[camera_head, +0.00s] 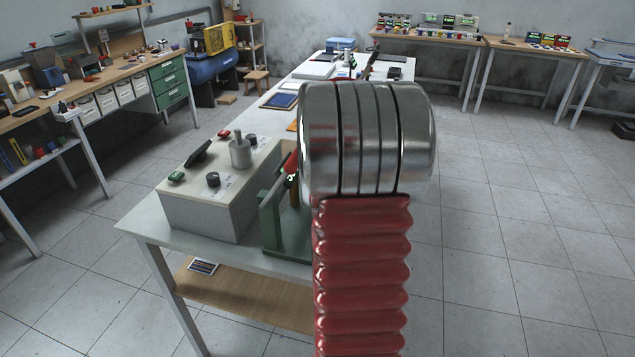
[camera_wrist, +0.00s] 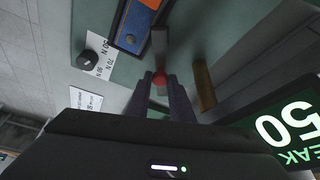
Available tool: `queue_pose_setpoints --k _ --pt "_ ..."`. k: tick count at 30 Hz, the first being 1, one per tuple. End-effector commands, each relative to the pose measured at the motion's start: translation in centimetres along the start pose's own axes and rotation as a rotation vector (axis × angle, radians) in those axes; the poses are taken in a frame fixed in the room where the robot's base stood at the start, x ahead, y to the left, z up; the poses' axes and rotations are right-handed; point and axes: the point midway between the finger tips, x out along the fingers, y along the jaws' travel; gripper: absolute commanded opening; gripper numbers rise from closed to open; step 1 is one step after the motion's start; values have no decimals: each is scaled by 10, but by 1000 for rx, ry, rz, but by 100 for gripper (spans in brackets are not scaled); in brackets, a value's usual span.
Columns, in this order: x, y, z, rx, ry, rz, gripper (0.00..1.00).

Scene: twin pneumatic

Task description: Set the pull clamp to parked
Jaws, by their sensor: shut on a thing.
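In the wrist view a red ball knob (camera_wrist: 160,78) sits at the end of a flat grey lever (camera_wrist: 158,47), which looks like the handle of the pull clamp. My gripper (camera_wrist: 161,82) is shut on this knob, with one dark finger on either side. The lever runs away from the fingertips toward the top of the picture. In the head view a green stand (camera_head: 270,228) with a red part (camera_head: 291,163) stands at the near end of the bench.
In the wrist view a black dial (camera_wrist: 87,60) with a force scale, a brown post (camera_wrist: 204,87) and a lit display (camera_wrist: 290,128) reading 50 PEAK surround the knob. In the head view a control box (camera_head: 208,213) stands left of the green stand.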

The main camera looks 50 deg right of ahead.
Motion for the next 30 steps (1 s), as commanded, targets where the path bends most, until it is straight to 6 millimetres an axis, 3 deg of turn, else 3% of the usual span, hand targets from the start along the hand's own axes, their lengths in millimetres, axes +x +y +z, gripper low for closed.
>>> queue_pose_setpoints --k 8,9,17,30 --pt "0 2 -2 6 7 1 0" --pt "0 2 -3 6 7 1 20" --pt "0 3 -2 7 5 2 38" --pt "-11 4 -2 8 5 3 38"
